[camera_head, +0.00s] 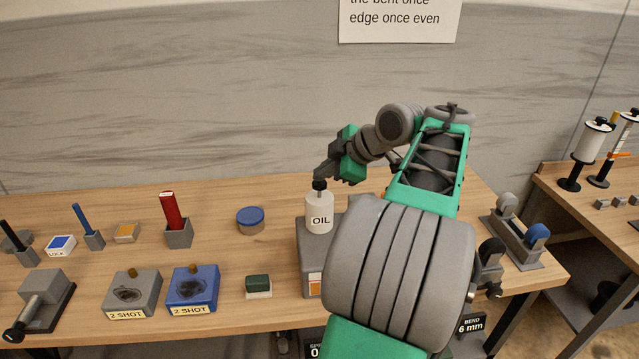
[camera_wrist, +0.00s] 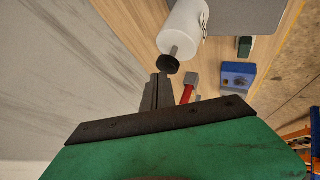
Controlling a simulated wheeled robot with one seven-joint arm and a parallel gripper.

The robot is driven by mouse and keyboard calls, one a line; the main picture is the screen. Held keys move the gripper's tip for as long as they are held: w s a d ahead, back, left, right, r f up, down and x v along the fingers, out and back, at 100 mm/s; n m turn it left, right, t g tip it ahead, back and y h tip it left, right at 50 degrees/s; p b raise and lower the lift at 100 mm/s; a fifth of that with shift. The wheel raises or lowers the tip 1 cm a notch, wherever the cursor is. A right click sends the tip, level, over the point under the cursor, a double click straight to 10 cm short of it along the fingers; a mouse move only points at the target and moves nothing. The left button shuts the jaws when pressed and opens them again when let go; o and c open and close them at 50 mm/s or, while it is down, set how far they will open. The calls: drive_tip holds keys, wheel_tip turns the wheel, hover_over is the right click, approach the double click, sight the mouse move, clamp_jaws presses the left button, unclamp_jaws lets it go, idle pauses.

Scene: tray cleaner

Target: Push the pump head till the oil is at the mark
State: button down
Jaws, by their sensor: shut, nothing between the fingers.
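The white oil bottle (camera_head: 319,213), lettered OIL, stands upright on a grey block (camera_head: 309,262). Its black pump head (camera_head: 319,184) is on top. My gripper (camera_head: 321,174) is shut and empty, its fingertips right at the pump head from above; in the head view I cannot tell whether they touch. The oil level and any mark cannot be made out. My arm hides part of the block's right side.
A blue round tin (camera_head: 250,219) and a green-topped block (camera_head: 258,285) lie left of the bottle. Two boxes labelled 2 SHOT, grey (camera_head: 133,290) and blue (camera_head: 193,287), and a red-handled tool (camera_head: 172,212) are further left. A grey fixture (camera_head: 512,240) stands at right.

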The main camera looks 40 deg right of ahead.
sight(323, 184)
drive_tip(key=shift+f+b, duration=0.85)
drive_tip(key=shift+f, duration=0.15)
idle(0.5)
drive_tip(key=shift+r, duration=0.15)
drive_tip(key=shift+r+p, duration=1.15)
drive_tip(key=shift+r, duration=0.2)
wheel_tip(323, 184, up, 5)
drive_tip(key=p, duration=0.4)
